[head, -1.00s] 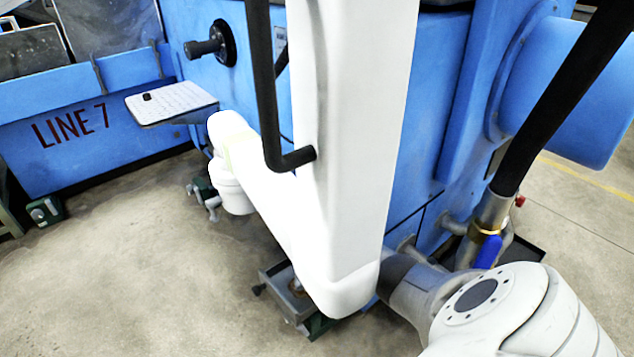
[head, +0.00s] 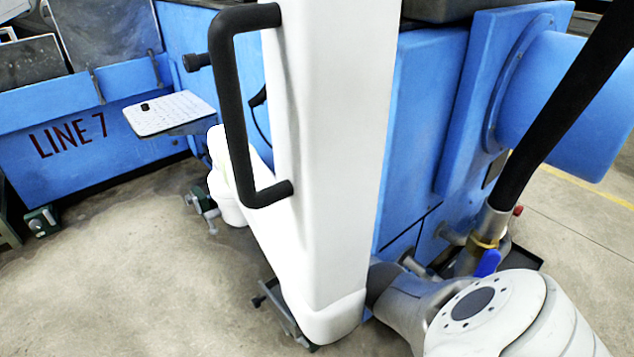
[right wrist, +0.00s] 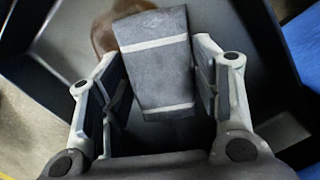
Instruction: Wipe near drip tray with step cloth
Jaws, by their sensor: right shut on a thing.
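The grey cloth (right wrist: 160,75) with pale stripes shows in the right wrist view. My right gripper (right wrist: 158,55) is shut on it, one finger on each side. The cloth hangs over the dark drip tray (right wrist: 50,74), with a brown wet-looking patch (right wrist: 108,32) on the tray floor past the cloth's upper left edge. I cannot tell whether the cloth touches the tray floor. In the head view a black tray edge (head: 527,257) shows under the pipe; the right gripper and cloth are hidden there. My left gripper is not in view.
A blue machine (head: 425,120) stands close ahead. A black hose (head: 560,110) runs down to a pipe with a blue valve lever (head: 487,263), close to my right arm. A small shelf (head: 170,112) juts out at left. The concrete floor (head: 120,260) at lower left is clear.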

